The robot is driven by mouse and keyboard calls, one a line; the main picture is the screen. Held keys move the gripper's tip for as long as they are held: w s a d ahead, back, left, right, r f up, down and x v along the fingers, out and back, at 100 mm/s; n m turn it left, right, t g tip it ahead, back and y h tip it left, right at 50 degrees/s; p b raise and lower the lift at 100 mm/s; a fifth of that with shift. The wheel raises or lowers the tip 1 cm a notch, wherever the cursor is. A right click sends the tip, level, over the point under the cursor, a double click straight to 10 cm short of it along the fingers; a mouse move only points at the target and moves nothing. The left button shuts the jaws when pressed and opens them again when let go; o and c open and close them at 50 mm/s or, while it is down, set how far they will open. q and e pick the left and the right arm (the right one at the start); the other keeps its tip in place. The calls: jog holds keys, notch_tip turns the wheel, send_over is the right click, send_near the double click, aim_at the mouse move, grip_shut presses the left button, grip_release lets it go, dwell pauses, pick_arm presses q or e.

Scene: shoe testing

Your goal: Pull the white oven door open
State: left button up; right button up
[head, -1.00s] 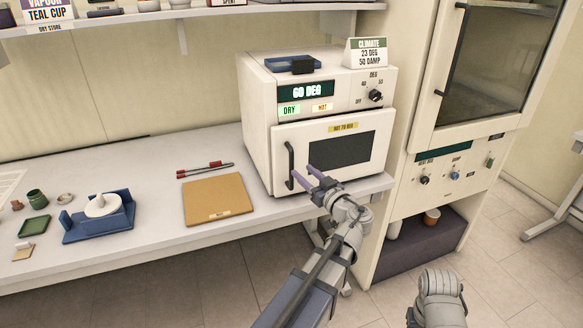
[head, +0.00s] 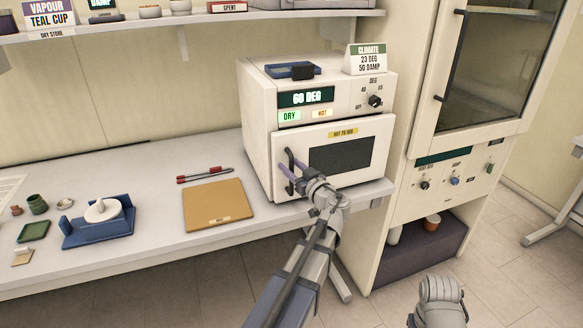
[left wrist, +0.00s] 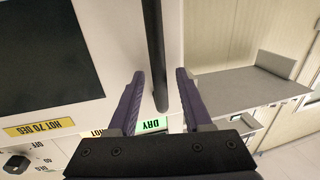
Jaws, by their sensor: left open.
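The white oven (head: 256,130) stands on the bench with its door (head: 378,150) looking shut. The door has a dark window and a black upright handle (head: 289,153) on its left side. My left gripper (head: 281,161) is at this handle, its purple fingers open. In the left wrist view, the black handle (left wrist: 157,50) runs between the two open fingers (left wrist: 160,75), nearer the right one in places; I cannot tell whether either touches it. The gripper partly hides the handle in the head view. My right gripper does not show.
A blue device (head: 100,232) is farther left. A tall cabinet (head: 395,240) stands to the right. The floor before the oven is clear apart from my arm.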

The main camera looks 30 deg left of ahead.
pick_arm(q)
jog(key=shift+c, duration=0.2)
grip_shut()
dwell(1.1)
